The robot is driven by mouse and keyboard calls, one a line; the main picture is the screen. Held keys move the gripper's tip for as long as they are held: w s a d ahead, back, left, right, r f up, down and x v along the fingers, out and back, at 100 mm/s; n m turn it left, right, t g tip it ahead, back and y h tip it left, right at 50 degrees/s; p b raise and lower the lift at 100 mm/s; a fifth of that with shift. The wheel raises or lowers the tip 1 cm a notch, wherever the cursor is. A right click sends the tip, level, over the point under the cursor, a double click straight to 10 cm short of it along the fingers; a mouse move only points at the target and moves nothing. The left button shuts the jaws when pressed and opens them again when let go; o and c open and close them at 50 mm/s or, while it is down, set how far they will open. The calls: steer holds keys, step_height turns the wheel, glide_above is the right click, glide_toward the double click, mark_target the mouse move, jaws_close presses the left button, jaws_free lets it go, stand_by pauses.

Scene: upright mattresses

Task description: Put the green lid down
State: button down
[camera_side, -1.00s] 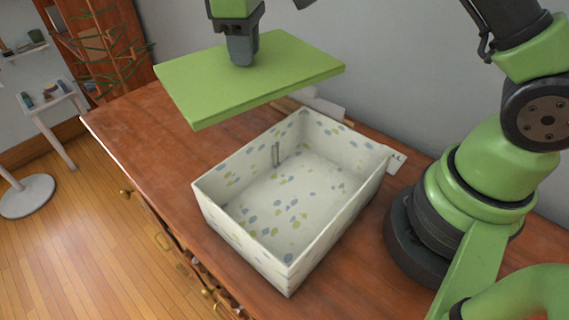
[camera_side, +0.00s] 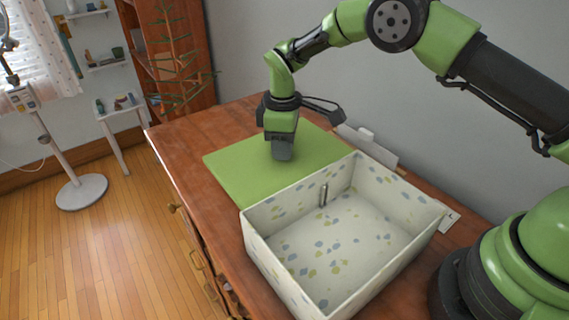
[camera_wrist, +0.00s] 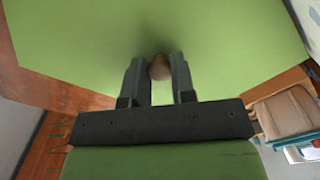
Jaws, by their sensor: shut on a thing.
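The green lid (camera_side: 230,174) is a flat square board. In the side view it lies flat at or just above the wooden dresser top, behind and left of the box; I cannot tell whether it touches the wood. My gripper (camera_side: 283,152) points down at the middle of the lid. In the wrist view my gripper (camera_wrist: 158,70) is shut on a small brownish knob (camera_wrist: 160,67) on the lid (camera_wrist: 90,45). The open box (camera_side: 350,262) is white with blue and yellow-green spots and stands beside the lid, uncovered.
Inside the box a small grey upright piece (camera_side: 323,194) stands near the far corner. The wooden dresser top (camera_side: 190,143) is bare at the far left. A white object (camera_side: 368,147) lies along the wall behind the lid. A bookcase stands beyond the dresser.

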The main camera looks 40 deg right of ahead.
mark_target(283, 163)
steer(key=shift+f, duration=2.45)
steer(key=shift+f, duration=0.1)
steer(key=c, duration=0.9)
jaws_free()
steer(key=shift+c, duration=0.2)
step_height(283, 163, up, 12)
steer(key=shift+r, duration=0.15)
